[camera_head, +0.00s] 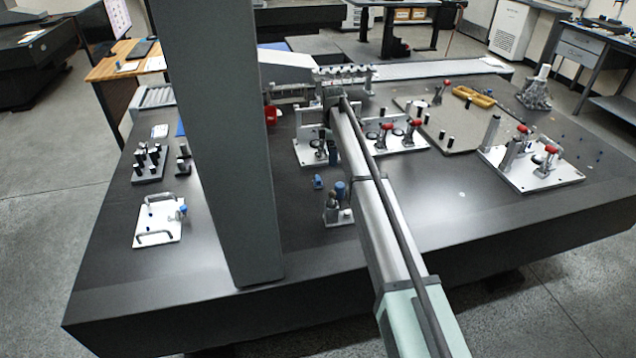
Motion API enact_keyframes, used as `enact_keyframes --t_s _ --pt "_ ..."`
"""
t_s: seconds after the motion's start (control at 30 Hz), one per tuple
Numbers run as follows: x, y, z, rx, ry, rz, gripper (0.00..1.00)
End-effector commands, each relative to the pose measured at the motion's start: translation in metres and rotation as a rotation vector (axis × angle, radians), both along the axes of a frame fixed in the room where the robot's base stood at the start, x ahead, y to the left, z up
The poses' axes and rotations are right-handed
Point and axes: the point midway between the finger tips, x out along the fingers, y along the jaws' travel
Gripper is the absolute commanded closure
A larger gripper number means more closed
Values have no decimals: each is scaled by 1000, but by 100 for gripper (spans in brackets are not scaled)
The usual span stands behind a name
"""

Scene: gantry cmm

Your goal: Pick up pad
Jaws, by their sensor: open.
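I cannot pick out the pad with certainty. A small flat pale item with a dark patch (160,131) lies on the dark table at the left, close to the grey column, and may be the pad. My arm reaches from the bottom right up to the middle of the table and ends near the raised metal fixture. I cannot make out my gripper's fingers at its far end. Nothing is visibly held.
The dark table (310,245) is clear along its front. A tall grey column (215,150) blocks part of the left side. A white plate with handles (160,222) and a block with dark pegs (148,165) stand left. Fixtures with red-tipped clamps (530,165) stand right, near a yellow tray (474,96).

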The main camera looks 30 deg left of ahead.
Motion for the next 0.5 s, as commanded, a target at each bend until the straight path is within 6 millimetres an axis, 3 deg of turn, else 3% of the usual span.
enact_keyframes --t_s 0.03,0.17,0.37,0.5 --pt "-1 19 5 7 -3 46 21" --pt "-8 41 11 16 -8 118 21" --pt "-11 45 2 17 -7 136 21" --pt "-11 44 -17 17 -8 135 21"
